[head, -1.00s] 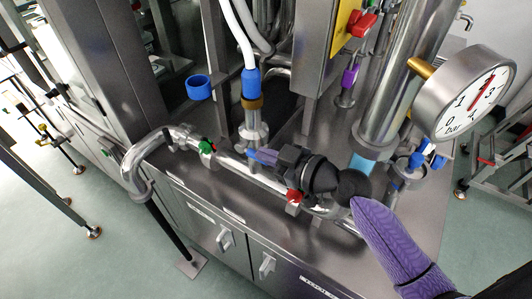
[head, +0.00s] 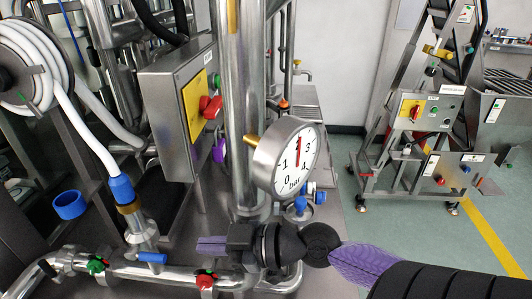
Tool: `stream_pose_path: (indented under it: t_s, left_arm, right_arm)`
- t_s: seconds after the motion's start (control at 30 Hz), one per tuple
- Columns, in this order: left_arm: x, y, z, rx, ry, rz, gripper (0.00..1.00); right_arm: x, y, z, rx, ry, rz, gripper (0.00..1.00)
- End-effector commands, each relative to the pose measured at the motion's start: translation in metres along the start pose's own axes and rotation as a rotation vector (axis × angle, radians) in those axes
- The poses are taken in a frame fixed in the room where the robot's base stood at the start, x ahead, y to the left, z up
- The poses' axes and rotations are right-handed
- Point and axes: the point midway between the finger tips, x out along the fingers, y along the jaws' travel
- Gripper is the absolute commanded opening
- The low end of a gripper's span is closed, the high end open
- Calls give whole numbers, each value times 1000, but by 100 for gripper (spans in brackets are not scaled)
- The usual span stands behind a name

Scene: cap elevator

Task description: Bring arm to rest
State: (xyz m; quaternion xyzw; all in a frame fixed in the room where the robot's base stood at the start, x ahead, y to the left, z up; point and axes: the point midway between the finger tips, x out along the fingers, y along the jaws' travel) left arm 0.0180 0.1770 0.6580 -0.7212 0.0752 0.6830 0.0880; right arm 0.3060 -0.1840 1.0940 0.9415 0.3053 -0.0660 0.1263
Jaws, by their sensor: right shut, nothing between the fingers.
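My right arm (head: 360,265) comes in from the lower right, with a purple sleeve and black joints. It reaches left across the front of the steel machine. My right gripper (head: 212,244) is shut and empty; its narrow purple fingers point left. In the picture it lies just above the horizontal steel pipe (head: 130,270) and below the vertical steel column. I cannot tell whether it touches them. My left gripper is not in view.
A pressure gauge (head: 286,158) sits just above my right wrist. A control box (head: 178,100) with a red switch (head: 210,107) stands behind. A blue ring (head: 70,205) and white hose (head: 75,110) are left. A wheeled steel frame (head: 435,130) stands right, with open floor (head: 440,225) before it.

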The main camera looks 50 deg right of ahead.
Motion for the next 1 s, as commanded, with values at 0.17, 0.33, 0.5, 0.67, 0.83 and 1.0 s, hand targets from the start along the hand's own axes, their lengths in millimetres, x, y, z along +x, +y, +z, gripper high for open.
stream_pose_path:
  t_s: [0.17, 0.33, 0.5, 0.67, 0.83, 1.0]
  left_arm:
    - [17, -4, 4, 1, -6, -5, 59]
    - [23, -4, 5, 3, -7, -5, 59]
    - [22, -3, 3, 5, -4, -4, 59]
    - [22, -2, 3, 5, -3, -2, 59]
    - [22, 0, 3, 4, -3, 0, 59]
    - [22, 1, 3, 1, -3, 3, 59]
  right_arm:
    - [-31, -2, 4, 3, -3, -2, 0]
    - [-63, 0, 1, 1, -1, 2, 0]
    - [-86, 1, -2, 1, 1, 1, 0]
    - [-90, 0, -3, -1, 0, -2, 0]
    - [-73, -40, 48, 105, -203, -96, 0]
    - [-54, -105, 125, 294, -636, -138, 0]
